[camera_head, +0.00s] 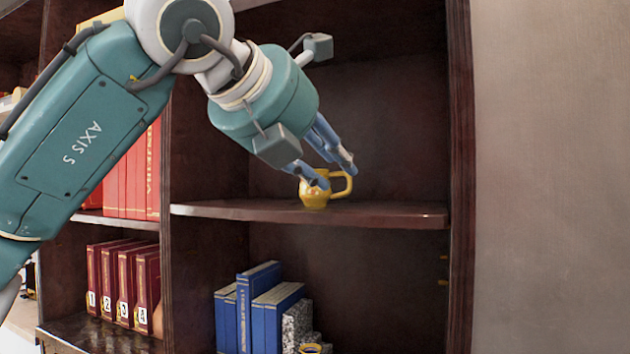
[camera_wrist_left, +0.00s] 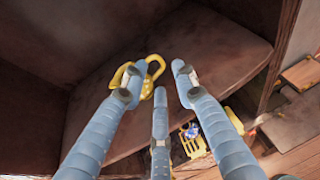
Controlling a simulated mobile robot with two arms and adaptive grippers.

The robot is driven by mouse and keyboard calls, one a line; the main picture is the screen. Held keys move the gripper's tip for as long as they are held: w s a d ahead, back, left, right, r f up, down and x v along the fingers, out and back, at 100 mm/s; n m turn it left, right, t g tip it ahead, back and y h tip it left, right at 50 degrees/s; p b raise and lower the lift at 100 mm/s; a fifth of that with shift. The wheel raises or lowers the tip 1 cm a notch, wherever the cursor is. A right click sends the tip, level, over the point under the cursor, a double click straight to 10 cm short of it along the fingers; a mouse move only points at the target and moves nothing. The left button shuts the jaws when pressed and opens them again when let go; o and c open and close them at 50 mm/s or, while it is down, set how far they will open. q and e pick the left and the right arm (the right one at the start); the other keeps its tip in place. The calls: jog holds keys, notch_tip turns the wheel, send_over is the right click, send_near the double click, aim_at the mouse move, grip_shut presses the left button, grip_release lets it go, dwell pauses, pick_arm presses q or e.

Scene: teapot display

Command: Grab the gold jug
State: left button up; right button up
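The gold jug (camera_head: 314,196) stands upright near the front edge of the shelf (camera_head: 400,213), its handle to the right. In the left wrist view the jug (camera_wrist_left: 147,88) shows partly behind a fingertip on the left, which hides some of its body. My left gripper (camera_head: 333,173) reaches down from the upper left, its blue fingers just above and in front of the jug. In the left wrist view the three fingers of my left gripper (camera_wrist_left: 156,78) are spread apart with nothing held between them. Contact with the jug cannot be told. My right gripper is not in view.
Dark wooden uprights (camera_head: 461,150) bound the shelf bay. The shelf right of the jug is clear. Blue books (camera_head: 272,310) stand below, with maroon numbered binders (camera_head: 148,285) at lower left and red books (camera_head: 130,180) left. Yellow items (camera_wrist_left: 193,140) show below in the wrist view.

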aim_at(349, 180)
pick_arm(q)
jog(key=p+x, duration=0.2)
jog(key=x, duration=0.1)
jog(key=p+x, duration=0.1)
jog(key=x, duration=0.1)
jog(key=shift+w+d+r, duration=0.1)
jog(key=shift+d+r, duration=0.05)
jog(key=shift+r, duration=0.15)
jog(key=shift+w+d+f, duration=0.1)
jog(key=shift+w+f, duration=0.1)
jog(key=shift+w, duration=0.05)
jog(key=shift+w+f, duration=0.1)
grip_shut()
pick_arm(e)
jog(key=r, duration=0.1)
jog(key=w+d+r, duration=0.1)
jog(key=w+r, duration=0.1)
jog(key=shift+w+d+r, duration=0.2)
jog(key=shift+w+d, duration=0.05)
